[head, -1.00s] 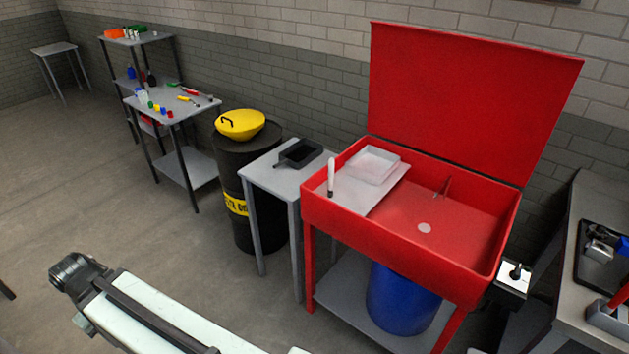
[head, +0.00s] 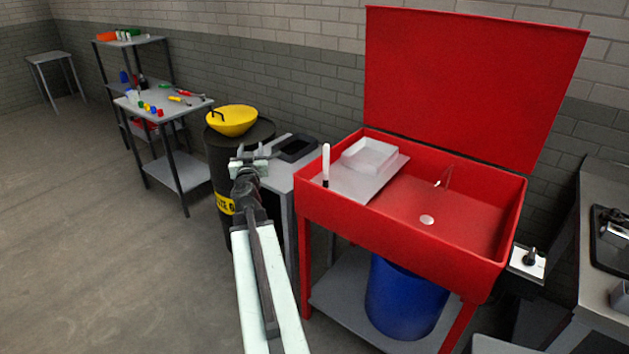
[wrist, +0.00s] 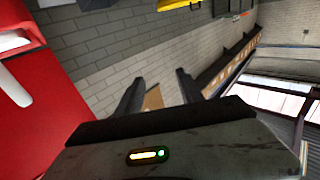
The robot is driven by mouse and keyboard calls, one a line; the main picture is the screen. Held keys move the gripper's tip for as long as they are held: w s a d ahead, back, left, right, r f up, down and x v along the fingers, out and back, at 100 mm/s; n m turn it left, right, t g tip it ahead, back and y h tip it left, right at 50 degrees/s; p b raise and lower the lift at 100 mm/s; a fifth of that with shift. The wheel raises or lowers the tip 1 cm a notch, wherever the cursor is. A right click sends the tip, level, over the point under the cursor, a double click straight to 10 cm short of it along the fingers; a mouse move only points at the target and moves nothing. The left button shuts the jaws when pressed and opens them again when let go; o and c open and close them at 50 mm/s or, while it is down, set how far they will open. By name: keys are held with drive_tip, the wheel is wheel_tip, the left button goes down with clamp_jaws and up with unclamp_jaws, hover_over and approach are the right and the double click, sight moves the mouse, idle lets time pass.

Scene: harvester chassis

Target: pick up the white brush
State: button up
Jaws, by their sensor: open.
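The white brush (head: 326,162) stands upright, dark end down, at the left front of the red wash basin (head: 400,238), by the grey shelf inside it. My gripper (head: 250,158) is left of the brush in the head view, in front of the grey side table and black drum, clearly apart from the brush. In the wrist view my gripper (wrist: 160,92) has its two dark fingers spread with nothing between them. A red surface with white shapes shows at the left edge there; I cannot tell whether one is the brush.
A white tray (head: 369,155) lies on the basin's shelf behind the brush. The raised red lid (head: 470,85) stands at the back. A black tray (head: 297,147) sits on the side table, beside a black drum with a yellow funnel (head: 232,120). Open floor lies to the left.

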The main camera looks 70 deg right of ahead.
sight(325, 153)
drive_tip(key=s+d+f+m+g, duration=0.1)
drive_tip(key=s+d+m+g, duration=0.1)
drive_tip(key=s, duration=0.4)
drive_tip(key=s+d+f+m+g+h+b, duration=0.1)
drive_tip(key=s+d+m+g, duration=0.1)
drive_tip(key=s+d+g, duration=0.2)
drive_tip(key=s+d+f+m+g, duration=0.1)
drive_tip(key=s+d+m+g, duration=0.1)
drive_tip(key=s, duration=0.8)
drive_tip(key=shift+s+d+f+g+h, duration=0.15)
drive_tip(key=shift+d+f+g+h, duration=0.25)
drive_tip(key=shift+g, duration=0.4)
drive_tip(key=d+b, duration=0.1)
drive_tip(key=d, duration=0.7)
drive_tip(key=shift+s+f, duration=0.2)
drive_tip(key=shift+f, duration=0.05)
clamp_jaws()
